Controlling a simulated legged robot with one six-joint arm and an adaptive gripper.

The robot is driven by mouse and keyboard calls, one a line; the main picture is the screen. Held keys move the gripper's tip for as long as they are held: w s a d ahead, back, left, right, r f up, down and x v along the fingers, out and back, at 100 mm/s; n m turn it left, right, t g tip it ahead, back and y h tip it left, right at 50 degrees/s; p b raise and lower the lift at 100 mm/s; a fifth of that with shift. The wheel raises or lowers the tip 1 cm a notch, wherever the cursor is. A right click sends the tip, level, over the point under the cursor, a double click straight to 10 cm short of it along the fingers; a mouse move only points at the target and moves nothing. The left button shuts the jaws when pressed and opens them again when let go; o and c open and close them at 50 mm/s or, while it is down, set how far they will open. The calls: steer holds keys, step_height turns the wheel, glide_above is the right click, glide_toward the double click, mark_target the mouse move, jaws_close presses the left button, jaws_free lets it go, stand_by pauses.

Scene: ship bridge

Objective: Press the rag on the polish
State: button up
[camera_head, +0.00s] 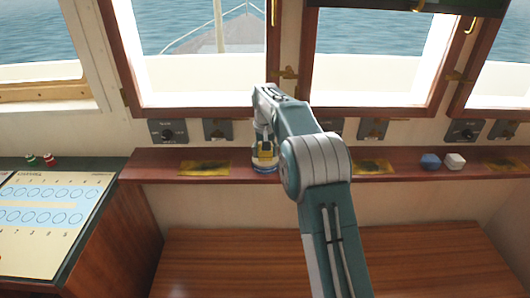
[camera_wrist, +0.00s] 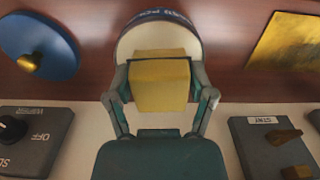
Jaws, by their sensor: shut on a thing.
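My gripper (camera_head: 264,143) reaches over the dark red ledge beneath the windows. It is shut on a folded yellow rag (camera_wrist: 160,82), which also shows small in the head view (camera_head: 265,152). The rag is over an open round tin of polish (camera_head: 264,166). In the wrist view the tin shows a cream surface (camera_wrist: 160,38) inside a dark blue rim with lettering. The rag hides part of the cream, and I cannot tell whether the two touch.
A blue round lid (camera_wrist: 45,45) with a brass knob lies beside the tin. Yellow-brass plates (camera_head: 205,168) are on the ledge. A blue object (camera_head: 430,161) and a white block (camera_head: 455,161) sit farther right. Switch boxes (camera_head: 168,131) line the wall behind.

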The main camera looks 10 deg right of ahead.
steer(key=shift+f, duration=0.25)
stand_by(0.7)
steer(key=shift+r, duration=3.55)
